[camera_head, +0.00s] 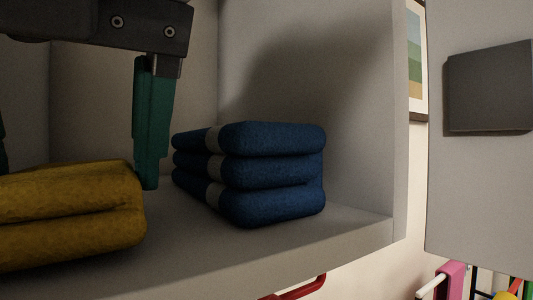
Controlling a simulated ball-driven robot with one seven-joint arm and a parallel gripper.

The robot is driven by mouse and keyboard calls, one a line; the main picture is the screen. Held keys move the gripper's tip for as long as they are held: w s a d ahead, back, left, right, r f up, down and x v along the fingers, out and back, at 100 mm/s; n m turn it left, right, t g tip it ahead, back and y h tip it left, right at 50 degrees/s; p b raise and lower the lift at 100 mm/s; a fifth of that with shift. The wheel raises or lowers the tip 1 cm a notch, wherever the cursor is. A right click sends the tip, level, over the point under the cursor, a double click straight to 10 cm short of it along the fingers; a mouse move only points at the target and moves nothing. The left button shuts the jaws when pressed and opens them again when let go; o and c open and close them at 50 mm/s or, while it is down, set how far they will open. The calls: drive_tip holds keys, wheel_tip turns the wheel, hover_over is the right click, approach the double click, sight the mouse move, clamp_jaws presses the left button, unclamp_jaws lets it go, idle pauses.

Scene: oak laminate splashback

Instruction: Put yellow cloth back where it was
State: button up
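The yellow cloth (75,215) is folded in two thick layers at the lower left, on the shelf; its left part is cut off by the picture edge. My gripper (76,176) is over the cloth from above. Its two green fingers are wide apart, one by the cloth's right side and one only just showing at the left edge. The right fingertip is low beside the cloth; whether it touches is unclear. The fingers look open.
A folded blue cloth stack (270,175) with a pale band stands right of my right finger, a small gap away. The cabinet's side wall (350,100) is beyond it. The shelf (270,245) has bare room in front. An open door panel (480,190) is at the right.

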drive_tip(key=shift+w+a+f, duration=0.15)
drive_tip(key=shift+a+f, duration=0.1)
drive_tip(key=shift+f, duration=0.25)
drive_tip(key=shift+a, duration=0.2)
drive_tip(key=shift+c, duration=1)
drive_tip(key=shift+d, duration=0.35)
drive_tip(key=o, duration=0.9)
drive_tip(key=shift+d, duration=0.1)
drive_tip(key=shift+c, duration=0.2)
drive_tip(key=shift+o, duration=0.8)
drive_tip(key=shift+a, duration=0.2)
drive_tip(key=shift+o, duration=1.3)
drive_tip(key=shift+r, duration=0.1)
